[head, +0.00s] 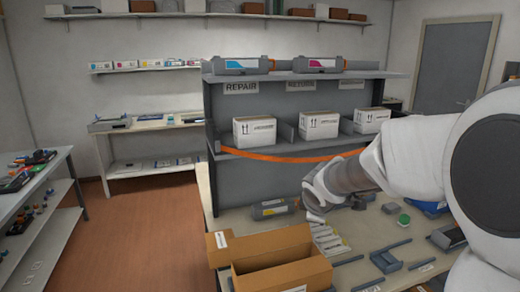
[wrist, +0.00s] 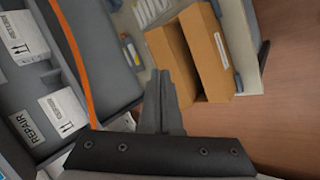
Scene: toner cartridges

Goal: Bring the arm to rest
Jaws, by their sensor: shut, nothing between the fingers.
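My arm reaches in from the right in the head view, with its end over the workbench (head: 350,272). My gripper (wrist: 160,75) points out across the wrist view with its two fingers together and nothing between them. In the head view its fingers are small and hard to make out. An open cardboard box (head: 285,277) stands on the bench below and left of the arm's end. The box also shows just beyond the fingertips in the wrist view (wrist: 208,55); I cannot tell the height between them.
A grey shelf unit (head: 300,185) behind the bench holds white boxes (head: 255,132) and toner cartridges (head: 240,65). A grey and yellow cartridge (head: 270,209) lies on the bench. The brown floor (head: 140,240) at left is clear.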

